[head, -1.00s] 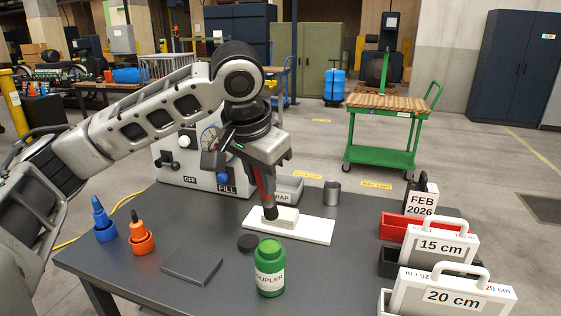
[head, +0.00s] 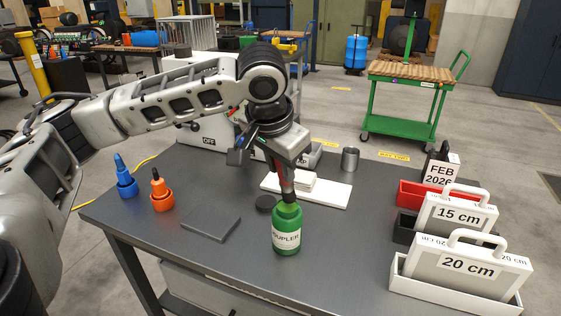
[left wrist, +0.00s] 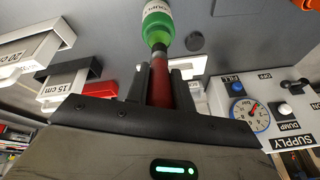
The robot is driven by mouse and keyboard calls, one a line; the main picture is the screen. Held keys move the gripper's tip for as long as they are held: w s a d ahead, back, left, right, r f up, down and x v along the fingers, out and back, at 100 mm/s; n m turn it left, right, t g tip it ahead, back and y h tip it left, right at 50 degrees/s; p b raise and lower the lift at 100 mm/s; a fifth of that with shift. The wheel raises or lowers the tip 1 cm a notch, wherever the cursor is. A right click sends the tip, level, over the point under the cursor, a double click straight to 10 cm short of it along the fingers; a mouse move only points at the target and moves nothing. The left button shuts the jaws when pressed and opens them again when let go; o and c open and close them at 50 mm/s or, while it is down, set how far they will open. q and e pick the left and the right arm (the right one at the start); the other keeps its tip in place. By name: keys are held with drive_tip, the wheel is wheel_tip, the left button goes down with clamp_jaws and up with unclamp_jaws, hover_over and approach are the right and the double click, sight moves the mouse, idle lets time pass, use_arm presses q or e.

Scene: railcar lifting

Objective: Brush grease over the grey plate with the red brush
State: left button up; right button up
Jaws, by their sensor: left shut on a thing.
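My left gripper (head: 285,166) is shut on the red brush (head: 284,182), which points down. In the left wrist view the brush's red handle (left wrist: 160,84) lies between the fingers. The brush's dark lower end meets the mouth of the green bottle (head: 287,238), labelled as coupler grease in part; I cannot tell how deep the end sits. The bottle stands upright and also shows in the left wrist view (left wrist: 158,22). The dark grey plate (head: 211,223) lies flat on the table, left of the bottle, with nothing on it. My right gripper is not in view.
A round black cap (head: 266,203) lies behind the bottle. A white board (head: 335,194) bears white blocks. Blue (head: 127,187) and orange (head: 162,199) bottles stand left. Labelled gauge cases (head: 455,265) stand right. A metal cup (head: 350,158) and control box (head: 200,145) are behind.

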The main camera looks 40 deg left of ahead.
use_arm(q)
drive_tip(key=shift+f, duration=0.6)
idle(0.9)
drive_tip(key=shift+s+f, duration=0.1)
drive_tip(key=shift+f, duration=0.05)
idle(1.8)
drive_tip(key=shift+r, duration=3.65)
